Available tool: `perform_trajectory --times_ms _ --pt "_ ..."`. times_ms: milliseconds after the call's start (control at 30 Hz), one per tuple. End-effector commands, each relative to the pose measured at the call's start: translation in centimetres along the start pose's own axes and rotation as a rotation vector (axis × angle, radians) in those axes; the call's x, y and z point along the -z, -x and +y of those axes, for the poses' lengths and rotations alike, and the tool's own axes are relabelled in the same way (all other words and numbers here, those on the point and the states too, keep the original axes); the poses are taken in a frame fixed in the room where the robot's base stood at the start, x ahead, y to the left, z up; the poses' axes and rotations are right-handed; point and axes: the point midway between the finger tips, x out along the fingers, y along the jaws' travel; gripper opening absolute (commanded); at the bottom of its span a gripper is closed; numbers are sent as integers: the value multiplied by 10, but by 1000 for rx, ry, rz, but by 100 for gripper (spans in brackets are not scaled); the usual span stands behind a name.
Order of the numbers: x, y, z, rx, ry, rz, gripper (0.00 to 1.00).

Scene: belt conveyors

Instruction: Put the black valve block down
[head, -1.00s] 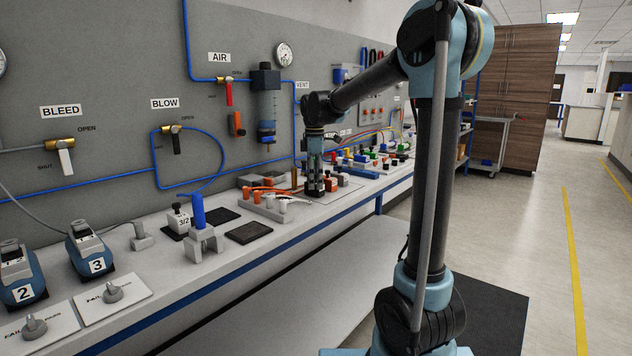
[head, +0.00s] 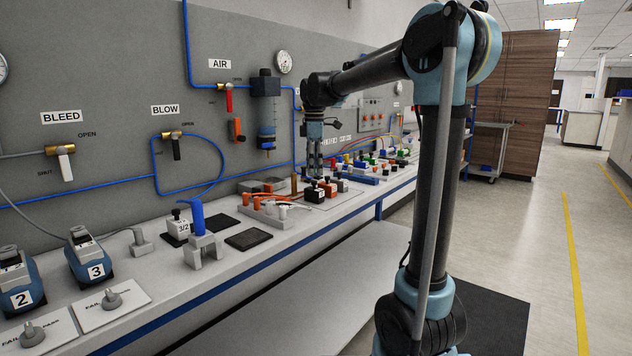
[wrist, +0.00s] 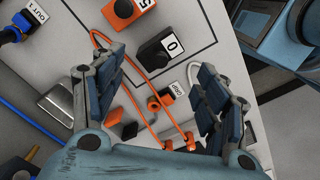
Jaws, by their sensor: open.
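The black valve block (head: 314,194) stands on the bench inside the outlined area, among small orange and grey parts. In the wrist view the black valve block (wrist: 160,54) lies beyond the fingertips, with a white "0" label on it. My gripper (head: 314,172) hangs above the block in the head view, fingers down and apart from it. In the wrist view my gripper (wrist: 158,68) is open, its two padded fingers wide apart with nothing held between them.
An orange block labelled 5 (wrist: 128,10) sits near the black one. Orange tubes (wrist: 133,105) and fittings lie close to the fingers. A blue upright cylinder in a grey stand (head: 198,225) is nearer on the bench. A dark pad (head: 248,239) lies bare.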

Motion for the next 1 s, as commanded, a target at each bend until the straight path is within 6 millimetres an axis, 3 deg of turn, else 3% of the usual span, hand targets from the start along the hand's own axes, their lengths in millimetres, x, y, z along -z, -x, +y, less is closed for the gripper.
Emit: perform_trajectory --times_ms 300,667,767,1000 --pt "0 43 0 0 0 0 67" --pt "-6 50 -6 -3 -26 1 67" --pt "-21 43 -21 -10 -97 3 67" --pt "-71 12 -82 -42 -384 17 67"
